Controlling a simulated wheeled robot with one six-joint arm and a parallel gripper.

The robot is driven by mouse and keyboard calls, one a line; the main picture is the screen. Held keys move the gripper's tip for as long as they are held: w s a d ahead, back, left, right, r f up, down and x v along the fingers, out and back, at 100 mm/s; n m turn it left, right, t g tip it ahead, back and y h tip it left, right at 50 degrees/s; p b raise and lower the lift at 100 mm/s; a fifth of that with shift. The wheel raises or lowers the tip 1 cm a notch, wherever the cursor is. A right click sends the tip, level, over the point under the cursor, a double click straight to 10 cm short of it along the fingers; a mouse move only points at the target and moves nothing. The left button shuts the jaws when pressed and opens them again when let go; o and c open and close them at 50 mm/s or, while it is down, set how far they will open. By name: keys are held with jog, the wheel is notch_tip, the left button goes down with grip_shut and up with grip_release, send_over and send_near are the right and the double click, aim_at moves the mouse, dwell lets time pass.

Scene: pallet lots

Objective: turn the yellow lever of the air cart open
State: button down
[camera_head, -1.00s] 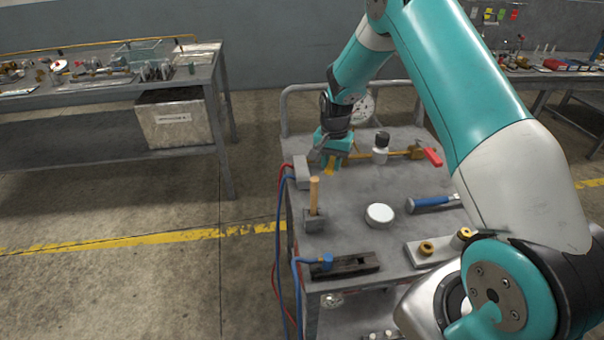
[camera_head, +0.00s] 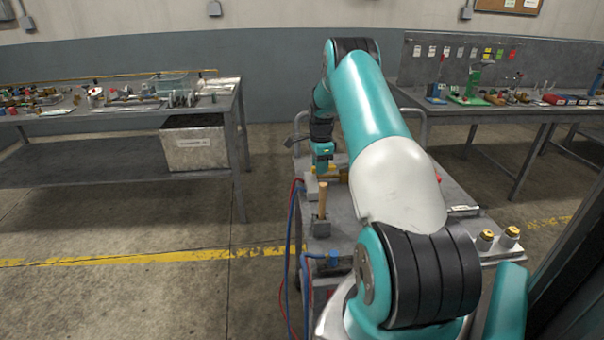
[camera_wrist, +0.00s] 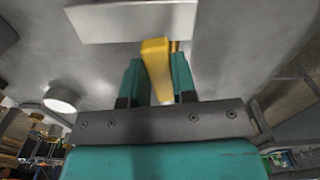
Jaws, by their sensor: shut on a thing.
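The air cart (camera_head: 342,212) stands in the middle of the head view, with its grey top partly hidden behind my arm. The yellow lever (camera_wrist: 157,68) shows in the wrist view between the two teal fingers of my gripper (camera_wrist: 160,80). My gripper is shut on the lever, which points up toward a pale grey block (camera_wrist: 130,18). In the head view my gripper (camera_head: 323,165) is low over the cart's far left part. The lever is mostly hidden there.
A wooden handle (camera_head: 322,200) stands upright near the cart's left edge, beside red and blue hoses (camera_head: 291,225). Brass-topped fittings (camera_head: 510,236) sit at the right. Benches (camera_head: 238,100) stand behind at left and right. The floor left of the cart is clear.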

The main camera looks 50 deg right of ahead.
jog(key=shift+w+d+m, duration=0.55)
jog(key=shift+d+m, duration=0.1)
jog(key=shift+m, duration=0.35)
jog(key=shift+r, duration=0.1)
jog(key=c, duration=0.9)
grip_release()
notch_tip(320, 180, up, 17)
jog(key=shift+r+b, duration=0.15)
jog(key=shift+b, duration=0.75)
